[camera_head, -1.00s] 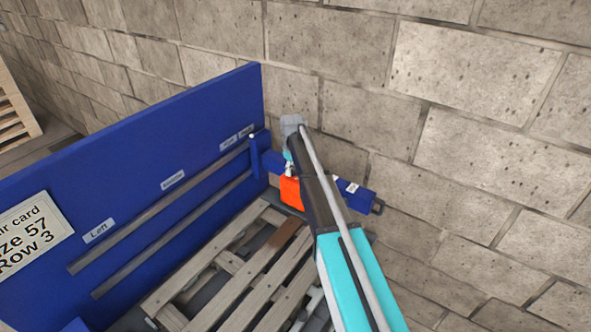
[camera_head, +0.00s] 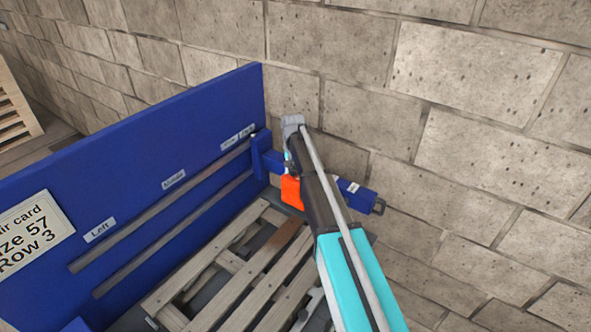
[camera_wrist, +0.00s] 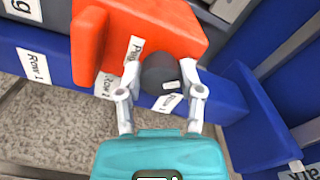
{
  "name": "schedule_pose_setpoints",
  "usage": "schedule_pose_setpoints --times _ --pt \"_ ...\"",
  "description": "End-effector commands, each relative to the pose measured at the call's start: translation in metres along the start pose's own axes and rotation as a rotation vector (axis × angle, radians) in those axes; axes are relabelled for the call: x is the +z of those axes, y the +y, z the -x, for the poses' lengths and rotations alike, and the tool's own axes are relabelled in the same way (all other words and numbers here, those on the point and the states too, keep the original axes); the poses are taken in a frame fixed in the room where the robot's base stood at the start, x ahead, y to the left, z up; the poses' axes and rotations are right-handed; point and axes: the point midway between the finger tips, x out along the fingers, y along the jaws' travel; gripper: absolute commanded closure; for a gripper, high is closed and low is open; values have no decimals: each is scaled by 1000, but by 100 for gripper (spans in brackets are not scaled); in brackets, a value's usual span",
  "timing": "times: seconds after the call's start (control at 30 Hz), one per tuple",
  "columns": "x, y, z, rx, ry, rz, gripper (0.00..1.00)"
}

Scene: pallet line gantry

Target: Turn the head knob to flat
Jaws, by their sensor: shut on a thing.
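The head (camera_wrist: 140,35) is an orange block with a white label, partly cut off, that starts "Peg" in the wrist view. A dark round knob (camera_wrist: 160,74) sits at its lower edge. My gripper (camera_wrist: 160,88) is shut on this knob, one pale finger on each side. A small white mark (camera_wrist: 171,85) shows on the knob. In the head view the orange head (camera_head: 291,192) shows left of my arm, which hides the knob and my fingers. I cannot tell which setting the knob points to.
A blue beam (camera_wrist: 45,60) labelled "Row" runs behind the head. A blue panel (camera_head: 130,150) with rails and labels stands at left, beside a wooden pallet (camera_head: 205,265). A block wall (camera_head: 480,130) is close behind. A blue end (camera_head: 355,194) sticks out right of my arm.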

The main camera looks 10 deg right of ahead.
Motion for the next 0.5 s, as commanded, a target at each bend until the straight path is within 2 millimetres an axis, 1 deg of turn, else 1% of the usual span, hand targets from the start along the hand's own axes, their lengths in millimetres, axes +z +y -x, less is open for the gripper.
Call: schedule_pose_setpoints --times 0.03,0.5 --pt "-4 2 0 3 7 -44 99" --pt "-5 3 1 2 10 -472 99"
